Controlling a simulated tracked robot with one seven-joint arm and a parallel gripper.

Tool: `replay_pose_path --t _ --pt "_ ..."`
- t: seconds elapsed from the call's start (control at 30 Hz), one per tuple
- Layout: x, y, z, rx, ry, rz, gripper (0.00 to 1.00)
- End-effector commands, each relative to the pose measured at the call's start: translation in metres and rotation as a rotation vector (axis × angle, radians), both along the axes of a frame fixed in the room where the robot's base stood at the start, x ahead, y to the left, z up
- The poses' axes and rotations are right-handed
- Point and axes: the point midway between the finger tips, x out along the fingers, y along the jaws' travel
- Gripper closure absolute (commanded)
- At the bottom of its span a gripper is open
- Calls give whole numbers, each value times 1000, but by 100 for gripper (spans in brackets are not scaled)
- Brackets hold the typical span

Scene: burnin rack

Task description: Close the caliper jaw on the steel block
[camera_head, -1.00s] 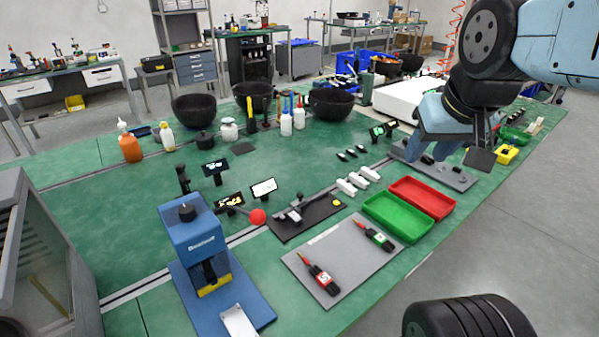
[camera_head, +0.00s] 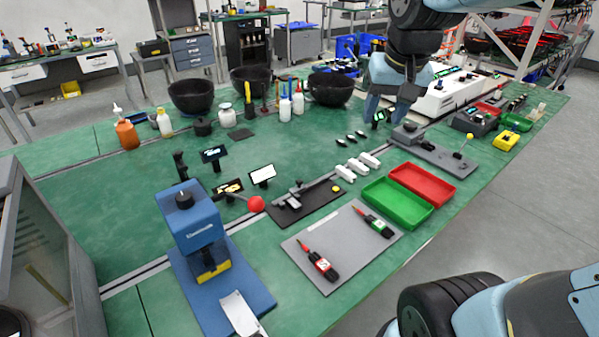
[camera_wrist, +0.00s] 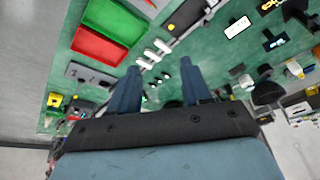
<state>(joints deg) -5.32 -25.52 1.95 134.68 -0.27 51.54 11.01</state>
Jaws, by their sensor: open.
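The caliper (camera_head: 313,189) seems to be the grey beam with a sliding jaw on a black base plate (camera_head: 318,205) in the middle of the bench. A small light grey block (camera_head: 293,203) by its left end may be the steel block; whether the jaw touches it is too small to tell. The black plate also shows at the top of the wrist view (camera_wrist: 190,15). My gripper (camera_head: 386,117) is open and empty, above the bench behind and to the right of the caliper. Its two blue fingers stand apart in the wrist view (camera_wrist: 160,72).
White blocks (camera_head: 358,167), a green tray (camera_head: 397,222) and a red tray (camera_head: 422,185) lie right of the caliper. A grey fixture plate (camera_head: 455,166) is farther right. A blue press (camera_head: 190,222) with a red-knobbed lever (camera_head: 256,204) stands left. Grey mat (camera_head: 345,228) in front.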

Motion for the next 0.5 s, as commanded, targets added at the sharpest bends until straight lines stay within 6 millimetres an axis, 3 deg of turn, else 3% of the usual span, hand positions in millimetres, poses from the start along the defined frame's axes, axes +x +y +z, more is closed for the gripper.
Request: replay_pose_path --t 0.27,0.5 --pt "64 41 -29 14 117 -34 52" --pt "112 83 -66 14 212 -67 52"
